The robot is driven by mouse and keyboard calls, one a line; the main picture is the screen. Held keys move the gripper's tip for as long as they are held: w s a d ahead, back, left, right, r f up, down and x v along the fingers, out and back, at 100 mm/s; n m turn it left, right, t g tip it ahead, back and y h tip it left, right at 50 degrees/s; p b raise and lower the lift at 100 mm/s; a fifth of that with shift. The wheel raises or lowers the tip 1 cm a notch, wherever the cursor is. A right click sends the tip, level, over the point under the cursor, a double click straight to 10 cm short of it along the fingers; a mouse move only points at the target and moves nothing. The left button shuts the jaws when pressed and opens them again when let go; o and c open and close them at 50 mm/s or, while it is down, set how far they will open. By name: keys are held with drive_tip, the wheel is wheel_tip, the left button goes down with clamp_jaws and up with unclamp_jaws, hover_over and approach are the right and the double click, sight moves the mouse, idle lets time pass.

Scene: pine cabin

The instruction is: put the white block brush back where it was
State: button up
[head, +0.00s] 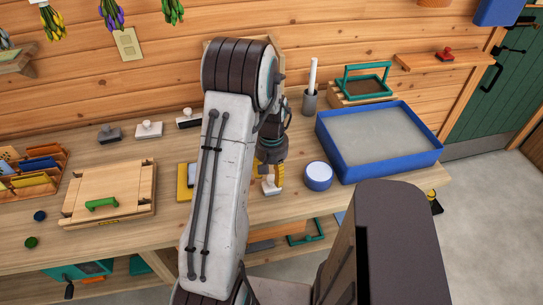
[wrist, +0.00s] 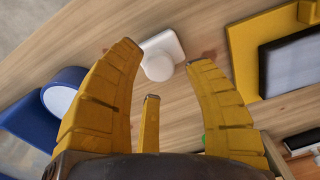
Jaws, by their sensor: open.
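A white block with a round knob (head: 270,187), which looks like the white block brush, stands on the workbench just below my gripper (head: 268,172). In the wrist view the white block (wrist: 162,52) sits on the wood beyond the fingertips. My gripper's yellow fingers (wrist: 165,85) are spread open and empty, with the block apart from them.
A round blue-sided pot (head: 318,177) stands close right of the block, and a blue tray (head: 435,157) lies beyond it. A yellow frame (wrist: 240,60) is on the other side. A wooden press (head: 135,180) with a green handle lies left. Bare bench shows in front.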

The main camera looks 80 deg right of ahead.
sight(271, 178)
wheel_tip(271, 178, up, 5)
drive_tip(key=shift+f, duration=0.1)
drive_tip(key=shift+d+r+b, duration=0.1)
drive_tip(key=shift+r+b, duration=0.3)
drive_tip(key=shift+b, duration=0.35)
drive_tip(key=shift+r+b, duration=1.1)
drive_tip(key=shift+r, duration=1.45)
drive_tip(key=w+a+r+n+t+h, duration=0.1)
drive_tip(key=w+a+r+n, duration=0.25)
drive_tip(key=w+a, duration=0.6)
drive_tip(key=w+a+r+n, duration=0.35)
drive_tip(key=w+a, duration=0.35)
drive_tip(key=w, duration=0.5)
drive_tip(key=a+f+n+t+y, duration=0.1)
drive_tip(key=a+n+t, duration=0.2)
drive_tip(key=a, duration=2)
drive_tip(key=n, duration=0.5)
drive_tip(key=shift+s+a+f+n, duration=0.3)
drive_tip(key=shift+a+f+n, duration=0.05)
drive_tip(key=shift+f+n, duration=0.05)
drive_tip(key=shift+d, duration=0.1)
